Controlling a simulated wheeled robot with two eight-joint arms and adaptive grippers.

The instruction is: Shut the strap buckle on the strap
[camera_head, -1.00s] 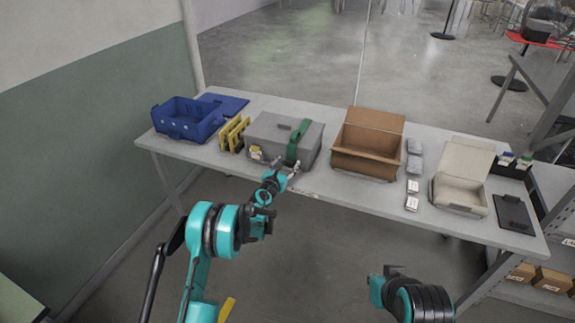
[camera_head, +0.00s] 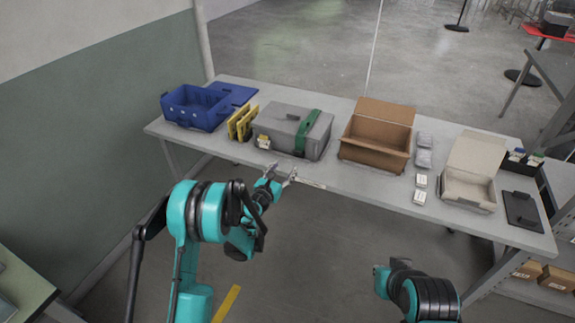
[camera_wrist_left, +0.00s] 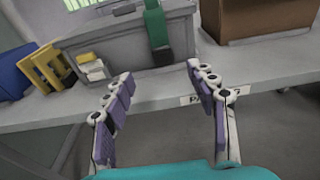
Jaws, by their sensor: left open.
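A grey case (camera_head: 275,132) with a closed lid stands on the table. A green strap (camera_head: 308,130) runs over its right part and hangs down the front. My left gripper (camera_head: 280,174) is open and empty, in front of the table edge and below the case. Its two fingers (camera_wrist_left: 160,75) are spread below the strap end, apart from it. My right gripper (camera_head: 380,278) is low, away from the table; its jaws are unclear.
Yellow holders (camera_head: 242,121) and a blue crate (camera_head: 194,108) stand left of the case. An open brown carton (camera_head: 375,152) stands close on its right. Small boxes, a beige box (camera_head: 468,190) and a black tray (camera_head: 521,209) are farther right. A thin table strip is free in front.

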